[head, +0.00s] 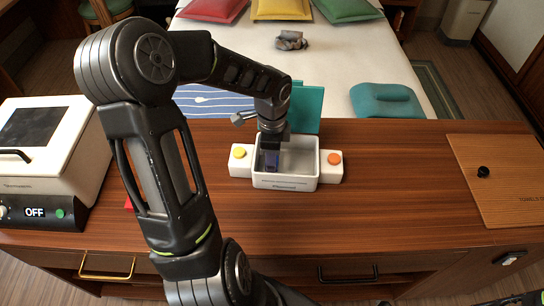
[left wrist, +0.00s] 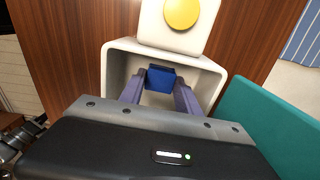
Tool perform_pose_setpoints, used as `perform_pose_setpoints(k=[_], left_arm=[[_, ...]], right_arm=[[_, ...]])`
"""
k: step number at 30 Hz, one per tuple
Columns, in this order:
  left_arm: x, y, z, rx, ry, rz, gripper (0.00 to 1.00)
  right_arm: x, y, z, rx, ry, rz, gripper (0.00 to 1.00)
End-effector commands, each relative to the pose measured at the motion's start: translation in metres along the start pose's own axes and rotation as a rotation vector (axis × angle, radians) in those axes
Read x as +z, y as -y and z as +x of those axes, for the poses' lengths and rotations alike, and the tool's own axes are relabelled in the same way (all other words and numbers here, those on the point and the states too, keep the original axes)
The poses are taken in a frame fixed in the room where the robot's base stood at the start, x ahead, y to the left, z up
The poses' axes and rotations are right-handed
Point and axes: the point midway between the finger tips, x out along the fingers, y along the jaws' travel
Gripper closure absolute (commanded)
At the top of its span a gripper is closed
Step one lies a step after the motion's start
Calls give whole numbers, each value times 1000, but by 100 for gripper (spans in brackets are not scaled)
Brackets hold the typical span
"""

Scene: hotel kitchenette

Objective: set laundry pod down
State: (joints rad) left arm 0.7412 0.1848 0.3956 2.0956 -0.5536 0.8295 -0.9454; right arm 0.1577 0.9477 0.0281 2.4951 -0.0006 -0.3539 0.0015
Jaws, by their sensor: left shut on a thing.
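A small blue laundry pod (left wrist: 160,78) is pinched between the two fingertips of my left gripper (left wrist: 160,88) in the left wrist view. The gripper (head: 271,158) points down into a white open box (head: 285,182) on the wooden counter in the head view. The box's rim also shows in the left wrist view (left wrist: 118,48). The pod is inside the box opening. I cannot tell whether it touches the bottom. A teal lid (head: 308,108) stands upright behind the box. My right gripper cannot be made out.
A yellow button (head: 240,152) and an orange button (head: 334,158) sit on white blocks flanking the box. A white appliance (head: 45,150) stands at left.

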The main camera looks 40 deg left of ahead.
Motion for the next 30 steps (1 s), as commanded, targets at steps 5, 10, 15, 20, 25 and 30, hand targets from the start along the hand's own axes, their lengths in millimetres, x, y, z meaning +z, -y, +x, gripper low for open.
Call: perform_pose_setpoints(k=[5, 10, 15, 20, 25, 30], left_arm=[[0, 0, 4, -2, -1, 0, 99], [0, 0, 5, -2, -1, 0, 99], [0, 0, 7, -2, -1, -1, 55], [0, 0, 7, -2, -1, -1, 42], [0, 0, 6, -2, -1, 0, 39], [0, 0, 4, -2, -1, -1, 39]], right_arm=[[0, 0, 0, 0, 0, 0, 100], [0, 0, 1, 0, 0, 0, 100], [0, -1, 2, 0, 0, 0, 100], [0, -1, 2, 0, 0, 0, 100], [0, -1, 2, 0, 0, 0, 100], [0, 0, 0, 0, 0, 0, 100]])
